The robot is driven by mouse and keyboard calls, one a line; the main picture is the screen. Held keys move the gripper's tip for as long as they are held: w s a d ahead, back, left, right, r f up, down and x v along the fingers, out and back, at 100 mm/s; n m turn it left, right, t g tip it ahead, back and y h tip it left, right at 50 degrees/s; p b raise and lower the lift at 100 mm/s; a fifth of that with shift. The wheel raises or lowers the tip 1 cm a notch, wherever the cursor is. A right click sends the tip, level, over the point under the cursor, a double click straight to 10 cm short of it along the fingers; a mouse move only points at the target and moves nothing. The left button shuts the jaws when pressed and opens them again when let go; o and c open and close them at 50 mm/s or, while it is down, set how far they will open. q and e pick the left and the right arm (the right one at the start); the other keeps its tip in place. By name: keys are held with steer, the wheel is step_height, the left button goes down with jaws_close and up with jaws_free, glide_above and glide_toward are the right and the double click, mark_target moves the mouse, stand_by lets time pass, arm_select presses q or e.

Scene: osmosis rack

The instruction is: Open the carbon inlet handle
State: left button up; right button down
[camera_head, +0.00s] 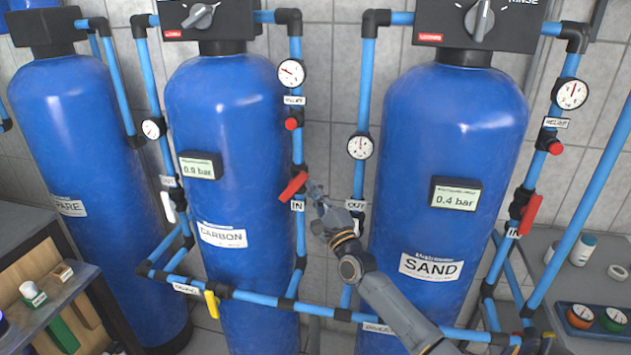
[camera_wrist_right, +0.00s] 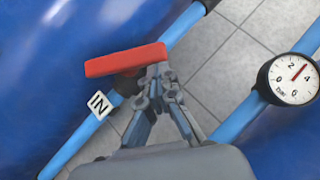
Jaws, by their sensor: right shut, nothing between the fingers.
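The carbon inlet handle (camera_head: 293,187) is a red lever on the vertical blue pipe right of the blue CARBON tank (camera_head: 225,120), just above an "IN" label (camera_head: 298,206). It sits slanted across the pipe. In the right wrist view the red handle (camera_wrist_right: 115,62) lies at an angle to its pipe, with the "IN" label (camera_wrist_right: 99,104) below left. My right gripper (camera_head: 313,188) is just right of the handle; in the wrist view its fingertips (camera_wrist_right: 155,72) are together, close to the handle's right end, with nothing between them. Whether they touch it I cannot tell. My left gripper is out of view.
The SAND tank (camera_head: 450,140) stands to the right, with its own red handle (camera_head: 530,213). A pressure gauge (camera_head: 361,146) and "OUT" pipe are close right of my gripper. A horizontal blue pipe with a yellow handle (camera_head: 212,304) runs below. A shelf (camera_head: 50,305) is at lower left.

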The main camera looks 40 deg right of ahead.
mark_target(307, 177)
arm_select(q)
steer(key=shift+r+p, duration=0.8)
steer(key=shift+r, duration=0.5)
arm_select(e)
steer(key=shift+w+a+r+n+g, duration=0.1)
steer(key=shift+w+a+r+n, duration=0.1)
steer(key=shift+r, duration=0.3)
steer(key=shift+w+a+r+n+g, duration=0.15)
steer(key=shift+w+r+n, duration=0.1)
steer(key=shift+r, duration=0.25)
steer(key=shift+w+a+r+n+g, duration=0.1)
steer(key=shift+w+a+r+n, duration=0.1)
steer(key=shift+r, duration=0.3)
steer(key=shift+w+r, duration=0.1)
